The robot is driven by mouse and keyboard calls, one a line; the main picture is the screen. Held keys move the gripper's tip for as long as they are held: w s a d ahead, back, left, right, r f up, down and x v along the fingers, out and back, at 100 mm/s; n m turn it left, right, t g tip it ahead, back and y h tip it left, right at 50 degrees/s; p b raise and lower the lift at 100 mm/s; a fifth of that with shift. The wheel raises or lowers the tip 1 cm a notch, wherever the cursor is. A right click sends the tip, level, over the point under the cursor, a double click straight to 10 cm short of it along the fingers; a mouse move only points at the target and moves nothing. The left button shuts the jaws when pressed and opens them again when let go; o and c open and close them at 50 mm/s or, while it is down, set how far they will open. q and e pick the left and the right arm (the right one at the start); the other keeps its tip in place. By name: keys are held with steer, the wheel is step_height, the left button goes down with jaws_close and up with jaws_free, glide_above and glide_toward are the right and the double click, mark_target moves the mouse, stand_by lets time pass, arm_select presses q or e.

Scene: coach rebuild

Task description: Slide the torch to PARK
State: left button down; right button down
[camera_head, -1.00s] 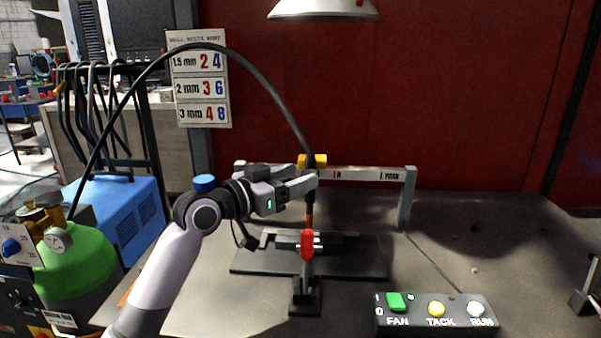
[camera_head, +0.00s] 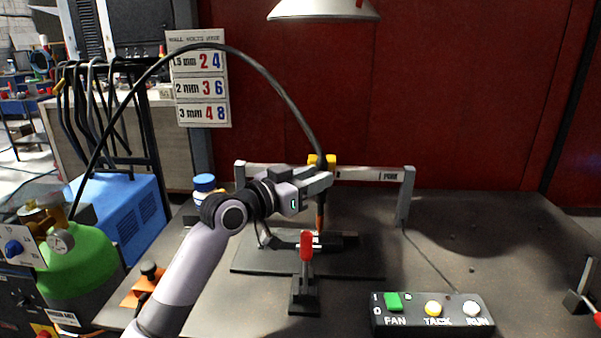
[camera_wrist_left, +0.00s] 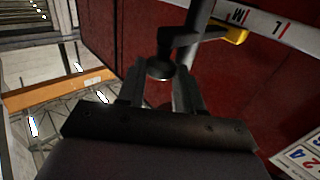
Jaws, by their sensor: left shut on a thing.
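The torch (camera_head: 320,212) hangs upright from a yellow carriage (camera_head: 330,160) on a pale rail, with a black cable arching up and left. Its tip is over the dark fixture plate (camera_head: 262,262). My left gripper (camera_head: 322,182) is shut on the torch just below the carriage and hides part of it. In the left wrist view the torch (camera_wrist_left: 162,68) is between the fingers, and the yellow carriage (camera_wrist_left: 238,33) is beyond. The PARK mark (camera_head: 389,176) is on the rail to the right of the torch, near the right post. My right gripper is not in view.
A red-handled clamp (camera_head: 306,248) stands in front of the fixture. A box with FAN, TACK and RUN buttons (camera_head: 432,315) is at the front right. The rail's right post (camera_head: 404,200) stands beyond PARK. The table right of it is mostly clear.

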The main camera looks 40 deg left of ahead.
arm_select(q)
steer(key=shift+w+d, duration=0.5)
steer(key=shift+d, duration=0.3)
steer(key=c, duration=0.8)
jaws_free()
steer(key=shift+s, duration=0.1)
steer(key=shift+b+v, duration=0.5)
steer(key=shift+v, duration=3.05)
